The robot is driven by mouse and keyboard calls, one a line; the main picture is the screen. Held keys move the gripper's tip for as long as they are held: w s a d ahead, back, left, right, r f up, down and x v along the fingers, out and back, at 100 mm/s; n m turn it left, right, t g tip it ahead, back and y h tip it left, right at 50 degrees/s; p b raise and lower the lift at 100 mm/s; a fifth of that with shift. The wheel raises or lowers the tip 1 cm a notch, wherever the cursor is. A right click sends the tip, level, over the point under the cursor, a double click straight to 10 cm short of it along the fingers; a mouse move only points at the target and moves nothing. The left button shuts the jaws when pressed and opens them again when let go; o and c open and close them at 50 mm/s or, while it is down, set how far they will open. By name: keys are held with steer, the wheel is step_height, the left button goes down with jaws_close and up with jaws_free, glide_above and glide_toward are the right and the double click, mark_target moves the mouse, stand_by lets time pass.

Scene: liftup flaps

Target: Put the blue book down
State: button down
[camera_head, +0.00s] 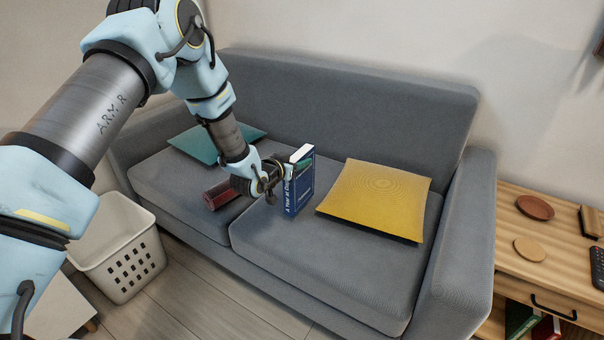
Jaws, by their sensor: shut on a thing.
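The blue book (300,190) stands upright over the middle of the grey sofa's seat (270,238), its spine with white lettering towards me and its white page edge at the top. My gripper (278,176) comes from the left and is shut on the book. The fingertips are small in view and partly covered by the gripper body. I cannot tell whether the book's lower edge touches the cushion.
A yellow cushion (375,200) lies right of the book. A dark red object (221,193) lies left of my gripper, and a teal cushion (215,142) is farther left. A white basket (118,252) stands front left. A wooden cabinet (560,276) is at the right. The front right seat is clear.

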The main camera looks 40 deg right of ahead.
steer(key=shift+f, duration=1.8)
steer(key=shift+f, duration=0.2)
steer(key=shift+c, duration=2.2)
jaws_free()
steer(key=shift+r, duration=0.1)
steer(key=v, duration=1.2)
